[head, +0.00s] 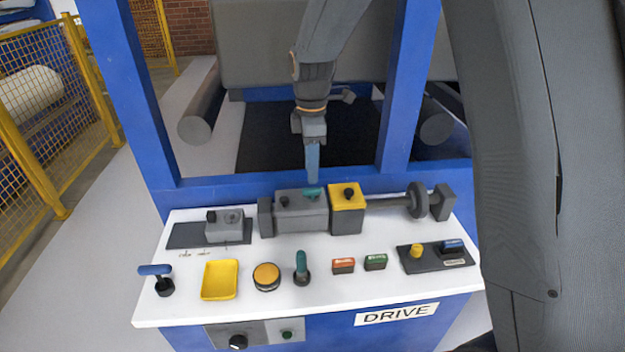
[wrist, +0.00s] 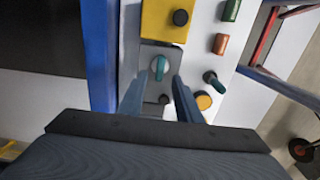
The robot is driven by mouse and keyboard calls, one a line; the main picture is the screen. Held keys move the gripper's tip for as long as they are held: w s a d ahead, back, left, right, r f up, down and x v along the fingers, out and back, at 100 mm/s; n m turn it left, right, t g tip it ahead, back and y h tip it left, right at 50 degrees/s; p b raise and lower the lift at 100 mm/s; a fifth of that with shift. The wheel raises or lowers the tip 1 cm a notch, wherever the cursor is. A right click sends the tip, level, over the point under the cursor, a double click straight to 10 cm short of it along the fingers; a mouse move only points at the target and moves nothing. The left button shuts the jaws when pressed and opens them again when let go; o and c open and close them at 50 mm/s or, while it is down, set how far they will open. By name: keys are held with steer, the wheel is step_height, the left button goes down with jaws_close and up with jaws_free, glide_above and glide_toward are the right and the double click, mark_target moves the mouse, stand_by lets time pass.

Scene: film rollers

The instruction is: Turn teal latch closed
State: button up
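A small teal latch (head: 312,192) sits on top of the grey housing block (head: 290,214), beside a yellow block (head: 347,198). In the wrist view the latch (wrist: 158,68) is a teal bar on a round base, lying along the block's length. My gripper (head: 313,176) points down just above the latch. In the wrist view its two fingers (wrist: 157,88) are apart, one on each side of the grey block's near part, with nothing held. Whether a finger touches the latch cannot be told. A dark knob (wrist: 164,99) is on the same block.
A teal upright lever (head: 301,264), an orange round button (head: 266,275), a yellow tray (head: 220,280) and a blue-handled lever (head: 157,275) stand along the panel's front. A grey slider block (head: 224,226) is left. A blue frame post (head: 405,90) rises behind.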

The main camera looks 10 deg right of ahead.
mark_target(312, 189)
steer(key=shift+f+p, duration=0.65)
steer(key=shift+f, duration=2.1)
steer(key=shift+c, duration=0.4)
jaws_close()
